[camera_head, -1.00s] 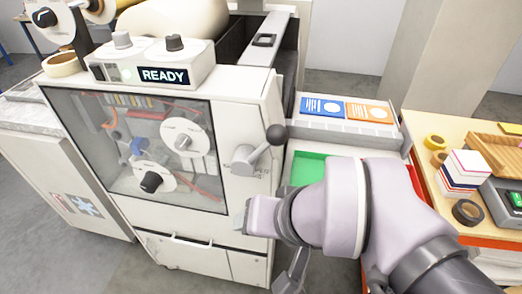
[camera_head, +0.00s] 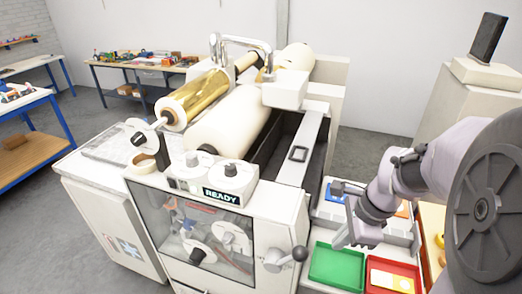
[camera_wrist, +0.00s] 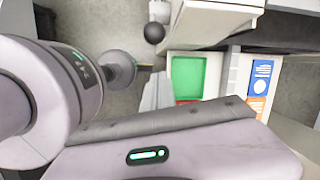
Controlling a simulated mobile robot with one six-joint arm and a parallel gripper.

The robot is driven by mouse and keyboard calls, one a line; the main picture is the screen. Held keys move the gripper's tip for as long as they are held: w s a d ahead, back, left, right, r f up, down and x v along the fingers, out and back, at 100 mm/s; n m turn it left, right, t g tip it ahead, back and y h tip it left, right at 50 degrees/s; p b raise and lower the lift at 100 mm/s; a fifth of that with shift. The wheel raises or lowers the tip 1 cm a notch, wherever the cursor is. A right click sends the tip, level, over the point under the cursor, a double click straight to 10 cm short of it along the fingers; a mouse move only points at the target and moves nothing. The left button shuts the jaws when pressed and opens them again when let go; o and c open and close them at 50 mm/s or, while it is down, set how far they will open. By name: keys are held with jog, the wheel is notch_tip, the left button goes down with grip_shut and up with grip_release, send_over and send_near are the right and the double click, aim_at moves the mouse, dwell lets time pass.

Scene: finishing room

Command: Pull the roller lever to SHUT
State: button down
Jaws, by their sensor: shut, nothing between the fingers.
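The roller lever (camera_head: 281,259) is on the right side of the cream machine's front. Its black ball knob (camera_head: 299,254) points right and slightly up, toward the trays. Any marking beside it is too small to read here. My gripper (camera_head: 341,242) is up and to the right of the knob, above the trays, shut and empty, apart from the lever. In the wrist view the knob (camera_wrist: 154,33) shows above my narrow grey fingers (camera_wrist: 158,76), with a gap between them.
The machine's display (camera_head: 221,195) reads READY. A gold roll (camera_head: 195,97) and cream roller (camera_head: 230,125) lie on top. A green tray (camera_head: 336,266) and a red tray (camera_head: 393,268) stand right of the lever. Floor at left is open.

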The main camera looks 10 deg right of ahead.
jog(key=w+a+f+m, duration=0.1)
jog(key=a+f, duration=0.3)
jog(key=f, duration=0.4)
jog(key=shift+w+f+b, duration=0.25)
jog(key=shift+w+b, duration=0.1)
jog(key=shift+w, duration=0.45)
